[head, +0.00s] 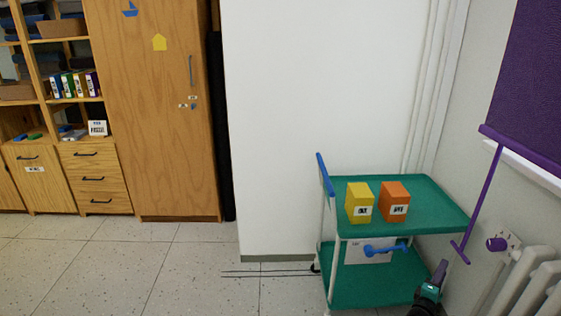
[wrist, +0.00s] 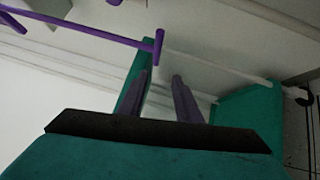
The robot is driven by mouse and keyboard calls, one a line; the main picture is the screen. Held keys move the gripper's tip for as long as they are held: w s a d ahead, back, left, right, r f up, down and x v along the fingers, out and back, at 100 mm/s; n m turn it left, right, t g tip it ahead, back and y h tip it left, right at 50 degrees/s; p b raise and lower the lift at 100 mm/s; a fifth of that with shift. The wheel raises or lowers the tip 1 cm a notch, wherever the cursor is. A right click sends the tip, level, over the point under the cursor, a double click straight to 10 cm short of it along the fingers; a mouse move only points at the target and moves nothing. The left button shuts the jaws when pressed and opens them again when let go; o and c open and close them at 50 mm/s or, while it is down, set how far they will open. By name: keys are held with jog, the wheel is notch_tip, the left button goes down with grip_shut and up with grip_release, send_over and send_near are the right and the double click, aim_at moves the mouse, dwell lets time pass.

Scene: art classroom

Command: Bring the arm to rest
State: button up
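My gripper (head: 440,268) is low at the right in the head view, beside the right end of the green cart (head: 430,212), partly cut off by the bottom edge. In the wrist view its two grey fingers (wrist: 159,82) stand apart, and nothing shows between them. The arm behind it is mostly out of view. Green panels beyond the fingers look like parts of the cart (wrist: 245,115). I cannot tell whether the gripper touches the cart.
A yellow box (head: 359,203) and an orange box (head: 394,202) stand on the cart's top. A purple rod (head: 478,205) hangs close above my gripper; a radiator (head: 525,285) is on the right. Open floor (head: 150,270) lies left, before a wooden cabinet (head: 150,110).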

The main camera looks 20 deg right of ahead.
jog(key=w+a+f+t+y+p, duration=0.1)
jog(key=w+a+f+y+p, duration=0.25)
jog(key=w+a+f, duration=0.35)
jog(key=w+a+f+y+p, duration=0.25)
jog(key=w+a+y, duration=0.25)
jog(key=a, duration=0.4)
jog(key=a+f+m+g+y+p, duration=0.1)
jog(key=a+f+y+p, duration=0.2)
jog(key=a, duration=0.6)
jog(key=a+f+m+g+y+p, duration=0.1)
jog(key=a+f+g+y, duration=0.15)
jog(key=a+f, duration=0.45)
jog(key=s+a+m+g+y+p, duration=0.1)
jog(key=s+a+g+y+p, duration=0.3)
jog(key=a, duration=0.6)
jog(key=s+a+m+g+h+p, duration=0.1)
jog(key=s+a+m+g, duration=0.1)
jog(key=s+a, duration=0.6)
jog(key=s+a+r+m+g+p, duration=0.1)
jog(key=s+a+r+g+p, duration=0.1)
jog(key=s+a, duration=0.2)
jog(key=s+a+r+m+g+p, duration=0.1)
jog(key=s+a+r+g+p, duration=0.1)
jog(key=s+a, duration=0.3)
jog(key=s+g, duration=0.1)
jog(key=s, duration=0.3)
jog(key=shift+s+r+g, duration=0.25)
jog(key=shift+r+g, duration=0.1)
jog(key=shift+r, duration=0.05)
